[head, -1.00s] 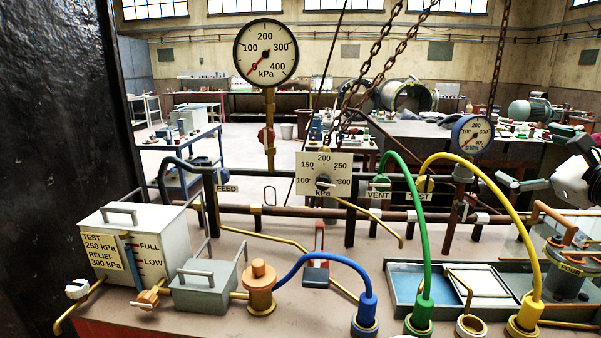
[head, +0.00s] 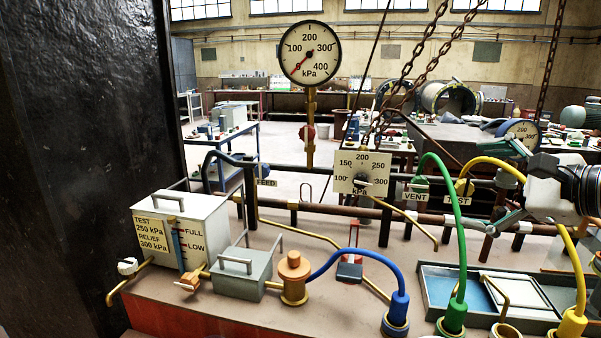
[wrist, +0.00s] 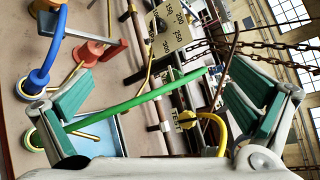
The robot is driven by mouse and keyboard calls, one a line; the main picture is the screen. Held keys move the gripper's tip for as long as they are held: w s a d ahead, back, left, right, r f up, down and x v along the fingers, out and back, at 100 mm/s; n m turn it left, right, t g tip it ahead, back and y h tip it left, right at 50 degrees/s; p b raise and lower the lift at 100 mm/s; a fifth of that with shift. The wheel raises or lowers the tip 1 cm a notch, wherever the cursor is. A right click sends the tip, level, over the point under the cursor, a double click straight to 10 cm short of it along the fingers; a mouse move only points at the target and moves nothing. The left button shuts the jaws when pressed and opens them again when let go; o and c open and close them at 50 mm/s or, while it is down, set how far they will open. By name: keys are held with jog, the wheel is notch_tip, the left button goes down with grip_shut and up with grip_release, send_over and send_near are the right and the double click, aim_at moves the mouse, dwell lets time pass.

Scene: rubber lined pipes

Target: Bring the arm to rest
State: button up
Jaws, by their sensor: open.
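My gripper (head: 478,182) is at the right of the head view, above the bench and in front of the yellow hose (head: 545,190). Its two fingers point left and are spread apart, with nothing held. In the wrist view, the green-padded fingers (wrist: 165,100) are wide open. The green hose (wrist: 140,100) crosses the gap between them in that picture; I cannot tell how close it is. The green hose (head: 460,225) arches just left of the fingertips in the head view. Part of my arm is cut off at the right edge.
A dial plate (head: 361,172), a large gauge (head: 310,53) and chains (head: 405,75) stand behind. The air above the bench's left is fairly clear.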

jog(key=s+a+f+n+g, duration=0.4)
jog(key=s+a+n, duration=0.2)
jog(key=a, duration=0.2)
jog(key=s+a+f+n+g, duration=0.3)
jog(key=s+a+n+g, duration=0.15)
jog(key=a, duration=0.35)
jog(key=s+d+f+n+h, duration=0.2)
jog(key=s+n+h, duration=0.3)
jog(key=s+n, duration=0.4)
jog(key=shift+s+d+f+n+h, duration=0.2)
jog(key=shift+f+n+h, duration=0.25)
jog(key=shift+f, duration=0.35)
jog(key=shift+g, duration=0.25)
jog(key=shift+c, duration=0.2)
